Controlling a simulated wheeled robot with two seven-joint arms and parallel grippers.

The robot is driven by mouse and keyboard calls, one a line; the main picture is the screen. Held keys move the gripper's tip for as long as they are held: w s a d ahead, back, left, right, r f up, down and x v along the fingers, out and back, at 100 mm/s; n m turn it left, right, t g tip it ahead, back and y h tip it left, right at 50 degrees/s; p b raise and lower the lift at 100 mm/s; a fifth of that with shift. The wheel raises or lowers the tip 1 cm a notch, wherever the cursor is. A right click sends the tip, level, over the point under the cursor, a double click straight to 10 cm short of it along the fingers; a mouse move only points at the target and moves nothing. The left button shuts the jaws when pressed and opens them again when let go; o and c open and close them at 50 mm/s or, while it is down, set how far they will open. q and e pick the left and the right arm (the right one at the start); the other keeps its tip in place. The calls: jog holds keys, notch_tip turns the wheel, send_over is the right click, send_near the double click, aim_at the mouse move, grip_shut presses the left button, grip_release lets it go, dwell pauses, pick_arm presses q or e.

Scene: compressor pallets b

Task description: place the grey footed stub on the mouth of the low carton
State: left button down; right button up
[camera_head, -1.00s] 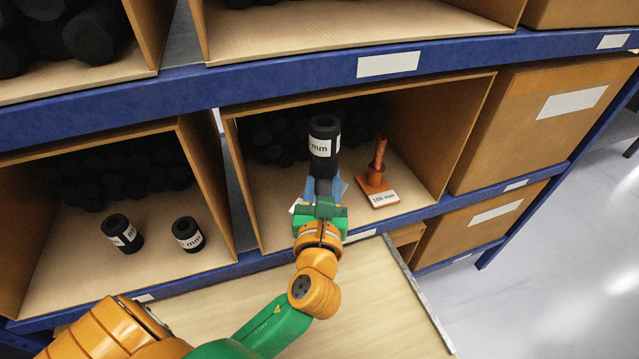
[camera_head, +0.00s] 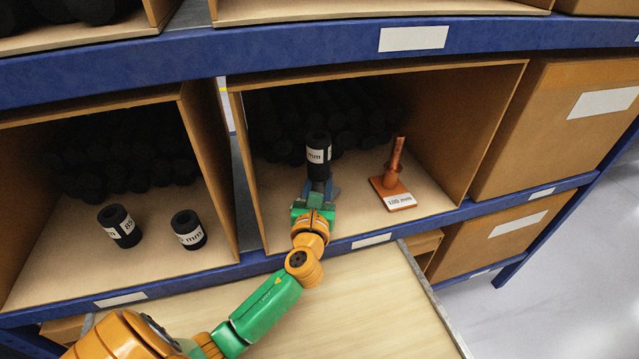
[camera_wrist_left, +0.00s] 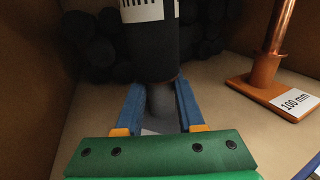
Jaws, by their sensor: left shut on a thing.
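My left gripper (camera_head: 318,192) reaches into the open mouth of the middle carton (camera_head: 500,110). Its blue fingers are shut on the grey stub (camera_wrist_left: 161,103), whose upright pipe shows between them in the left wrist view. A black sleeve (camera_head: 318,150) with a white "mm" label sits on the stub above the fingers; it also shows in the left wrist view (camera_wrist_left: 150,50). The stub's foot is mostly hidden by the gripper, so I cannot tell whether it touches the carton floor. A copper footed stub (camera_head: 391,185) marked "100 mm" stands to the right, apart from the gripper.
Dark cylinders (camera_head: 340,110) are stacked at the back of this carton. Two black sleeves (camera_head: 120,227) (camera_head: 188,230) stand in the left carton. A closed carton (camera_head: 560,125) is at right. A pale wooden board (camera_head: 350,310) lies in front of the blue shelf.

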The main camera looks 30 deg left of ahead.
pick_arm(q)
jog(key=shift+f, duration=0.1)
jog(key=c, duration=0.5)
grip_release()
jog(key=shift+s+d, duration=0.15)
jog(key=shift+s, duration=0.05)
jog(key=v, duration=1.1)
jog(key=shift+s+d, duration=0.1)
jog(key=shift+s, duration=0.2)
